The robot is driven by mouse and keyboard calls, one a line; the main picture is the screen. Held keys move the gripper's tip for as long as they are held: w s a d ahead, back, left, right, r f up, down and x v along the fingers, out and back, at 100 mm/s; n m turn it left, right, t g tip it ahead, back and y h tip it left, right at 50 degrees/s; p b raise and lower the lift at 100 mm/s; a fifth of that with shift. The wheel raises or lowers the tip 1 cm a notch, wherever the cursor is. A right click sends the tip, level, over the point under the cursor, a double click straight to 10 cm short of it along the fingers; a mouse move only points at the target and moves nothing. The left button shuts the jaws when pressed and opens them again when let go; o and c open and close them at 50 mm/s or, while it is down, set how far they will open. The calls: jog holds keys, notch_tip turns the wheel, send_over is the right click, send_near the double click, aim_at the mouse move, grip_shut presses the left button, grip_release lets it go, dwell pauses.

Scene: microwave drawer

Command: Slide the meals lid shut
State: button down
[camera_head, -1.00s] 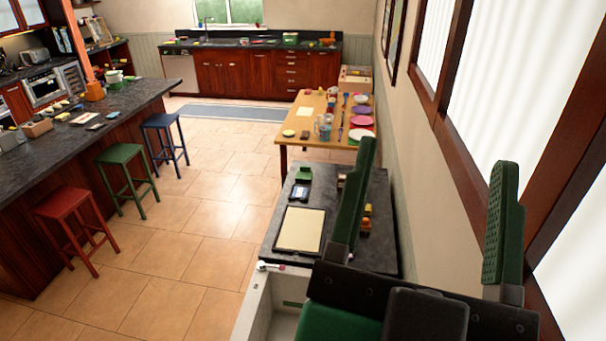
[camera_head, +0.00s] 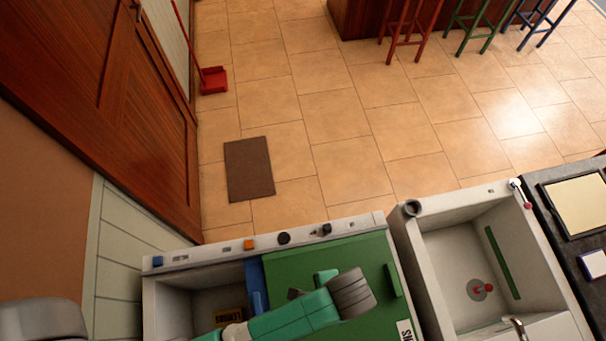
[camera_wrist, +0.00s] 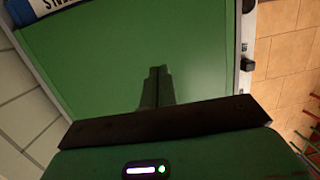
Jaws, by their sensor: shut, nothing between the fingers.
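A flat green lid (camera_head: 350,255) covers the right part of a white-rimmed bin in the head view. Left of a blue strip (camera_head: 257,285) at its edge, the bin is open, with a yellow label (camera_head: 230,317) inside. A white label (camera_head: 405,330) on the lid is only partly in view, so I cannot read which name it bears. In the wrist view the green lid (camera_wrist: 100,65) fills most of the picture. My gripper (camera_wrist: 158,72) has its fingers together and empty, over the lid; I cannot tell whether it touches. My teal arm covers part of the lid in the head view.
A white sink basin (camera_head: 410,243) stands right of the bin, with a dark counter (camera_head: 560,235) beyond. Small knobs, including an orange one (camera_head: 249,244), line the bin's far rim. A brown mat (camera_head: 249,169) lies on the open tiled floor.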

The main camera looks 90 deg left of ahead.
jog(key=s+d+f, duration=0.1)
jog(key=s+f, duration=0.2)
jog(key=f, duration=0.1)
jog(key=s+f+g, duration=0.1)
jog(key=s+f, duration=0.2)
jog(key=f, duration=0.1)
jog(key=s+d+f+g+h, duration=0.1)
jog(key=s+f, duration=0.2)
jog(key=f, duration=0.1)
jog(key=shift+d+b, duration=0.35)
jog(key=shift+b, duration=0.05)
jog(key=s, duration=0.2)
jog(key=p, duration=0.1)
jog(key=shift+s+d+r, duration=0.1)
jog(key=shift+s+d, duration=0.15)
jog(key=shift+s, duration=0.75)
